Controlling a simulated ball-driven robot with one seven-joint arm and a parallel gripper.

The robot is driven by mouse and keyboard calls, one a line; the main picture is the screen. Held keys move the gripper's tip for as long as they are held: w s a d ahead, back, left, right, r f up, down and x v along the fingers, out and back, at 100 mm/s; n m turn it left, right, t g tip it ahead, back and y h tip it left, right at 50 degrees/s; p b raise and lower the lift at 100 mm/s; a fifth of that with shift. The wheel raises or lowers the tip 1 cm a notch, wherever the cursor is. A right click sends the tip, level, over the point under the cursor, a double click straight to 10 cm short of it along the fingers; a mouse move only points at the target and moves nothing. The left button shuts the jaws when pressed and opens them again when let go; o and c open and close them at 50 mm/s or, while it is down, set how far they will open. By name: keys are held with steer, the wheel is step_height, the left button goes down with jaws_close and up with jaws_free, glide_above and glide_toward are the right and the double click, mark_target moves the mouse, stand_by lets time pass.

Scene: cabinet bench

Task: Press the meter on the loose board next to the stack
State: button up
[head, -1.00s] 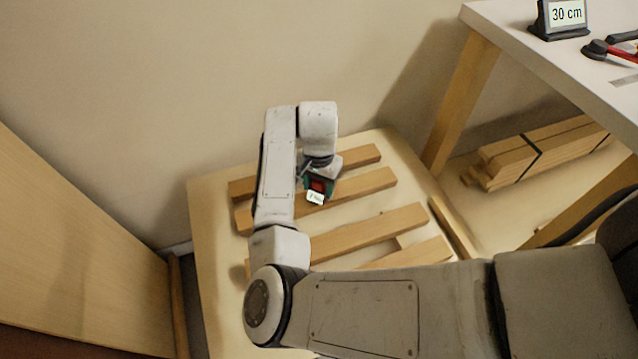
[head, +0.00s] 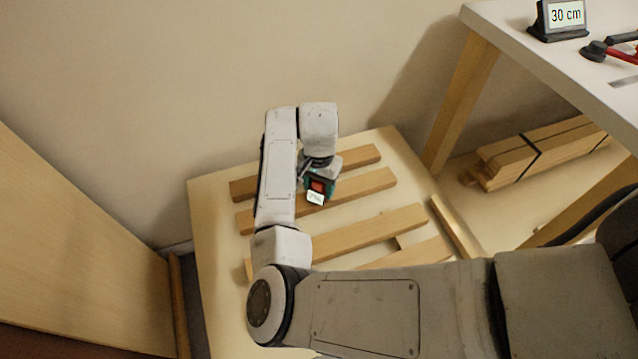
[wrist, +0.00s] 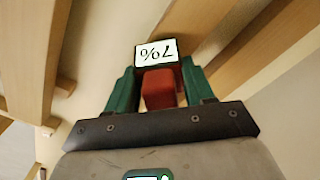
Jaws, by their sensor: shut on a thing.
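The meter (head: 316,191) is a red block with a small white display. In the wrist view the meter (wrist: 159,90) sits between the green fingers of my gripper (wrist: 158,77), and its display reads 7%, upside down. In the head view my gripper (head: 318,178) holds it over the slatted boards, near the second slat (head: 360,187) from the back. I cannot tell whether the meter touches wood. A strapped stack of boards (head: 545,150) lies under the table at right. A single loose board (head: 455,228) lies to its left.
A wall stands behind the slats. A wooden panel (head: 70,230) stands at left.

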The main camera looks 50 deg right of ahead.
steer(key=shift+r+p, duration=3.4)
steer(key=shift+r, duration=0.05)
